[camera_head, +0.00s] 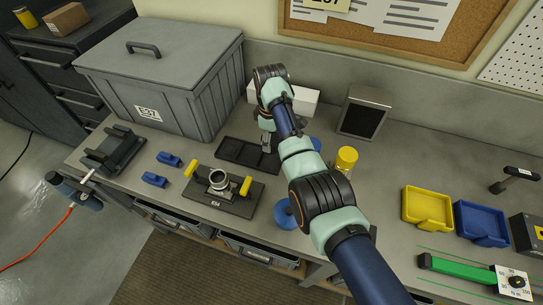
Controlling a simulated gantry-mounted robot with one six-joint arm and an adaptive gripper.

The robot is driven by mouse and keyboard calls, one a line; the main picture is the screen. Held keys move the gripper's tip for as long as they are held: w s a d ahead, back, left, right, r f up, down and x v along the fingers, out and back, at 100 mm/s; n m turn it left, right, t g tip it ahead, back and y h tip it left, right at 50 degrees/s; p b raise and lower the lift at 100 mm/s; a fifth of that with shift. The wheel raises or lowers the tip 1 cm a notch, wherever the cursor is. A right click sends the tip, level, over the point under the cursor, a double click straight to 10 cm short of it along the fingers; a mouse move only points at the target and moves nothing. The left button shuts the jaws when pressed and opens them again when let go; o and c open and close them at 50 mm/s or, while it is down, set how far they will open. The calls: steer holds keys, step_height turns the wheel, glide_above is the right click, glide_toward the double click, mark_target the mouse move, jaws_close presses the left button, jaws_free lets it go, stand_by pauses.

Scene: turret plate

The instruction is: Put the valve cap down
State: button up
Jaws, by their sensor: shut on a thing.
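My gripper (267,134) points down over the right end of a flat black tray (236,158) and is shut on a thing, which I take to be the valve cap. The cap is mostly hidden by the fingers and too small to make out; I cannot tell whether it touches the tray. To the front left of the tray lies a dark plate (238,207) marked E54, with two yellow handles and an upright metal ring (219,180) in its middle.
A large grey lidded bin (165,80) stands behind left. Blue clamps (154,179) lie left of the plate. A blue round piece (286,214) and a yellow-capped jar (345,157) stand near my arm. Yellow (428,208) and blue (481,222) trays lie right. The bench between is clear.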

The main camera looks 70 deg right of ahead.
step_height(320, 180, down, 8)
steer(key=shift+f+b, duration=0.2)
steer(key=shift+b, duration=0.65)
steer(key=shift+f, duration=0.1)
steer(key=o, duration=1.1)
steer(key=shift+c, duration=0.2)
step_height(320, 180, up, 12)
steer(key=shift+r+p, duration=0.15)
steer(key=shift+p, duration=1.1)
